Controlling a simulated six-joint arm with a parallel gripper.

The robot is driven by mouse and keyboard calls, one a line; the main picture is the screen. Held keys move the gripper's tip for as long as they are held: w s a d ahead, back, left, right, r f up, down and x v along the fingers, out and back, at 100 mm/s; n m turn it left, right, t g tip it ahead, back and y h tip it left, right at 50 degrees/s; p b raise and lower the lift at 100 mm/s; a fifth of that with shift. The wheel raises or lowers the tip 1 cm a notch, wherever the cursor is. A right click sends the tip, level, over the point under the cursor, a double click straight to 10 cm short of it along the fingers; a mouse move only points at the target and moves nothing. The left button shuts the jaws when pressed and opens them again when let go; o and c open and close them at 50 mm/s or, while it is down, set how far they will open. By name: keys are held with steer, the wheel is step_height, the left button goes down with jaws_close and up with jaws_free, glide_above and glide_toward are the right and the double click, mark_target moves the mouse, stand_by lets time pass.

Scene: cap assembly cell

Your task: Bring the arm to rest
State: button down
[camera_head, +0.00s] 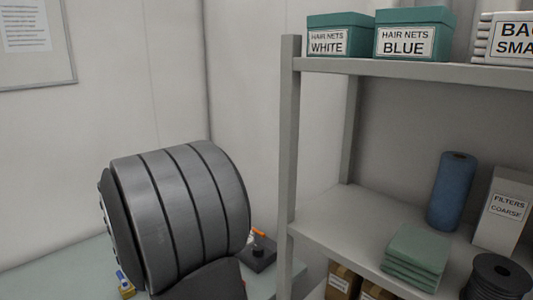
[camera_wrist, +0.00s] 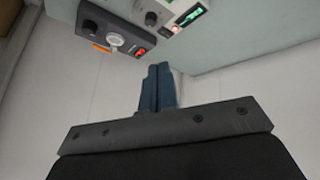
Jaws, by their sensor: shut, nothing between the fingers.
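My gripper (camera_wrist: 159,70) shows in the wrist view, with its two dark blue fingers pressed together and nothing between them. Pale wall lies behind the fingers. A dark control box (camera_wrist: 103,33) with knobs and an orange-red part is beyond the fingertips to the upper left, apart from them. In the head view a large grey segment of my arm fills the lower left, and my gripper does not show there.
In the head view a grey shelf rack (camera_head: 290,130) stands right of my arm, bearing hair net boxes (camera_head: 341,35), a blue roll (camera_head: 452,190) and green cloths (camera_head: 416,257). A small dark device (camera_head: 259,253) sits on the table close beside my arm. A pale unit with a green display (camera_wrist: 187,15) shows in the wrist view.

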steer(key=s+a+r+n+g, duration=0.2)
steer(key=s+r+n, duration=0.2)
steer(key=n, duration=0.4)
steer(key=x, duration=1)
steer(key=shift+y, duration=0.4)
steer(key=shift+s+a, duration=0.1)
steer(key=shift+a, duration=0.1)
stand_by(0.4)
step_height(320, 180, up, 7)
steer(key=s+m+t, duration=0.1)
steer(key=m, duration=0.4)
steer(key=shift+f, duration=0.2)
stand_by(0.4)
steer(key=shift+d+h, duration=0.1)
steer(key=shift+h, duration=0.2)
